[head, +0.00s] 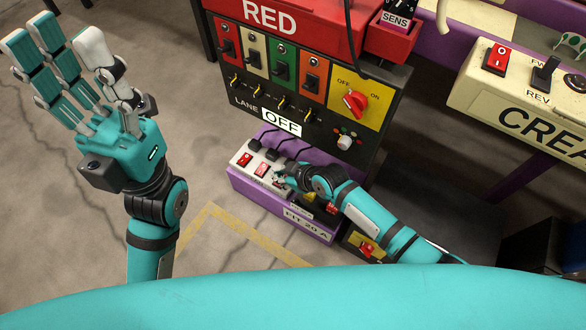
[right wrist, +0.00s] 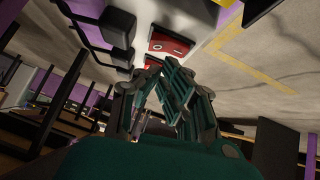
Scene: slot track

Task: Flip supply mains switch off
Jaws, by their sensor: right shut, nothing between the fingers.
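The purple supply box (head: 265,200) stands low on the floor side of the black panel, with a white top strip bearing red rocker switches. One red rocker (head: 244,159) and another red rocker (head: 262,170) show left of my right gripper (head: 283,177). I cannot read which is the mains switch. My right gripper is shut and empty, low over the strip. In the right wrist view its fingers (right wrist: 165,82) sit just below a red rocker (right wrist: 170,45); touching or apart I cannot tell. My left gripper (head: 68,60) is open and empty, raised at the left.
The black lane panel (head: 375,125) stands behind, with a red knob (head: 354,102) on yellow and an OFF display (head: 281,122). Black plugs with cables stand along the strip's back. A cream control box (head: 490,90) is at right. The floor at left is clear.

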